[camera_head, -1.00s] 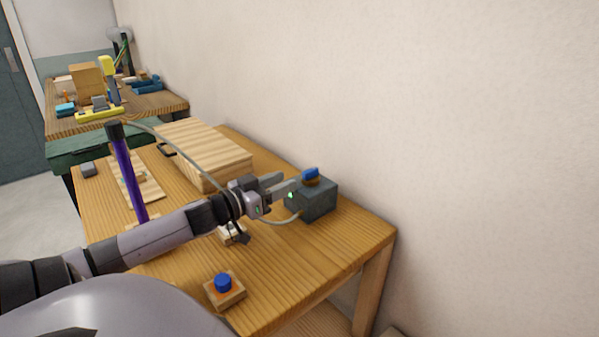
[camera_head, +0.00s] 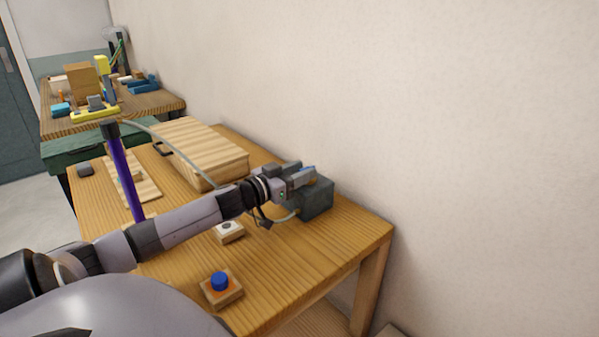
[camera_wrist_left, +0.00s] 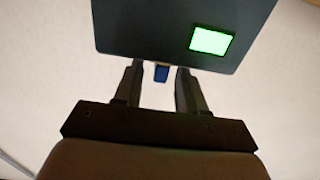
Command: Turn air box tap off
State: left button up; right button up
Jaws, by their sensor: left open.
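The air box (camera_head: 318,200) is a dark grey box near the right back edge of the wooden table, close to the wall. Its blue tap (camera_head: 308,171) on top is mostly hidden behind my left gripper (camera_head: 306,174) in the head view. In the left wrist view the box (camera_wrist_left: 140,30) shows a lit green square, and the blue tap (camera_wrist_left: 161,74) lies between the two fingers of the gripper (camera_wrist_left: 160,78). The fingers are apart, with a gap on each side of the tap. I cannot tell whether they touch it. My right gripper is not in view.
A blue button on a wooden block (camera_head: 221,284) sits at the table's front. A large wooden box (camera_head: 199,152) and a purple post (camera_head: 123,172) stand farther left. A grey hose runs towards the air box.

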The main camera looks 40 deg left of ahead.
pick_arm(q)
grip_shut()
